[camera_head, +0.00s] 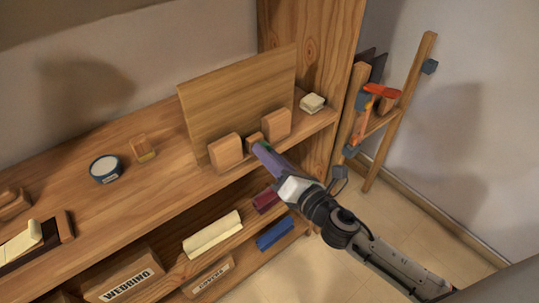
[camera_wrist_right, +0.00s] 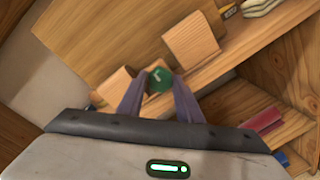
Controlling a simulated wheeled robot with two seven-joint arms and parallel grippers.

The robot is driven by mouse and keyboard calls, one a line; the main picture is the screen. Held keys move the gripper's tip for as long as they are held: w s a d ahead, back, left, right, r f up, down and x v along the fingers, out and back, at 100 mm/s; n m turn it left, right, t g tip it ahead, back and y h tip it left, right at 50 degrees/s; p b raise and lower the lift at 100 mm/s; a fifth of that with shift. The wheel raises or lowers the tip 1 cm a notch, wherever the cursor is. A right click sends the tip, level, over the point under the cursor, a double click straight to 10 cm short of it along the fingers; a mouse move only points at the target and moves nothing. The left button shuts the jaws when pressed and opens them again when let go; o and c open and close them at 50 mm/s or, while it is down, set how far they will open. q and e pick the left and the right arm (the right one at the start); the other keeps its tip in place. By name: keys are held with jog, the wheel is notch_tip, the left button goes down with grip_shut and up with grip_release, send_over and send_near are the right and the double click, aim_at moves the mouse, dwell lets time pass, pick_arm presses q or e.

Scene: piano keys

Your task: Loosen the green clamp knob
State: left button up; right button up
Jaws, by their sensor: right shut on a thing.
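The green clamp knob (camera_wrist_right: 159,79) shows in the right wrist view between the fingertips of my right gripper (camera_wrist_right: 158,86). The gripper is shut on it, with one finger on each side. In the head view only a small green bit of the knob (camera_head: 263,146) shows at the tip of my right gripper (camera_head: 260,150); the fingers hide most of it. The knob is in front of a small wooden block (camera_head: 254,138), between two larger wooden blocks (camera_head: 225,152) and (camera_head: 276,124) at the foot of an upright wooden board (camera_head: 235,98). My left gripper is not in view.
A round blue tin (camera_head: 105,169) and a small yellowish block (camera_head: 142,149) stand on the shelf top (camera_head: 180,190) to the left. A pale stack (camera_head: 313,102) lies at the right end. Rolled cloths and labelled boxes fill the lower shelves. A wooden rack (camera_head: 398,110) stands at the right.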

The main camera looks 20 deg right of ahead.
jog(key=o, duration=1)
jog(key=shift+o, duration=0.2)
jog(key=b+v, duration=0.2)
jog(key=v, duration=0.8)
jog(key=shift+s, duration=0.2)
jog(key=shift+d, duration=0.1)
